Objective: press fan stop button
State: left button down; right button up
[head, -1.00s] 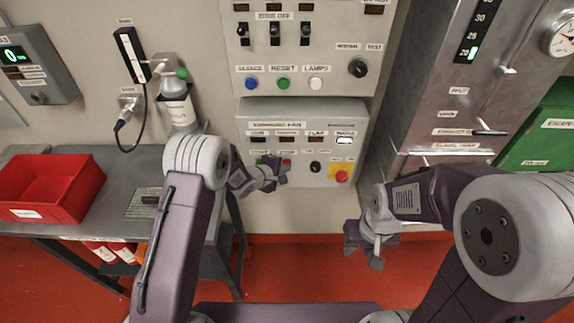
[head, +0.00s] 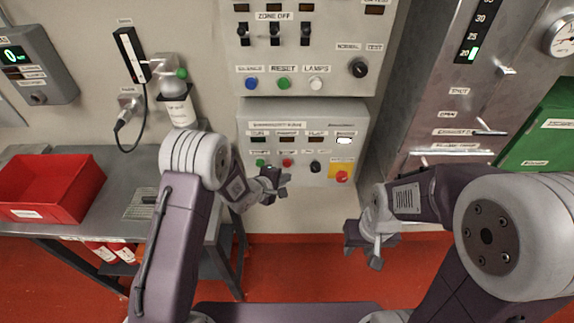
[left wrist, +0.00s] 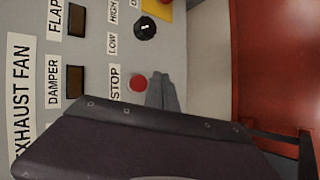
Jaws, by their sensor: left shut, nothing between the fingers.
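The fan panel (head: 250,185) is a grey box on the wall. Its red stop button (head: 287,162) sits between a green button (head: 260,162) and a black knob (head: 315,166). In the left wrist view the red button (left wrist: 138,83) lies beside the STOP label (left wrist: 115,83), and grey fingertips (left wrist: 160,88) show just right of it. My left gripper (head: 284,184) is shut and empty, just below the red button in the head view; its distance from the panel is unclear. My right gripper (head: 364,250) hangs low at the right, away from the panel; its finger gap is unclear.
A red switch on a yellow plate (head: 341,174) is at the panel's lower right. Another panel (head: 330,88) with switches and buttons is above. A red bin (head: 50,182) stands on the left bench. A steel cabinet (head: 430,110) is at the right.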

pick_arm(q)
jog(key=shift+s, duration=1.35)
jog(key=w+a+r+t, duration=0.1)
jog(key=w+a+r, duration=0.1)
jog(key=r, duration=0.3)
jog(key=w+a+r+t, duration=0.1)
jog(key=w+a+r, duration=0.1)
jog(key=r, duration=0.4)
jog(key=s+a+r+y, duration=0.35)
jog(key=s+a, duration=0.25)
jog(key=a, duration=0.3)
jog(key=s+a+f+m+g+y, duration=0.1)
jog(key=s+f+m+g, duration=0.2)
jog(key=s, duration=0.4)
jog(key=s+a+f+m+g, duration=0.1)
jog(key=s+f+m+g, duration=0.2)
jog(key=s, duration=0.5)
jog(key=s+a+f+m+g+y, duration=0.1)
jog(key=s+a+f+m+g, duration=0.1)
jog(key=s+m, duration=0.4)
jog(key=shift+s+f+g+y, duration=0.35)
jog(key=shift+s+f+g, duration=0.35)
jog(key=shift+g, duration=0.5)
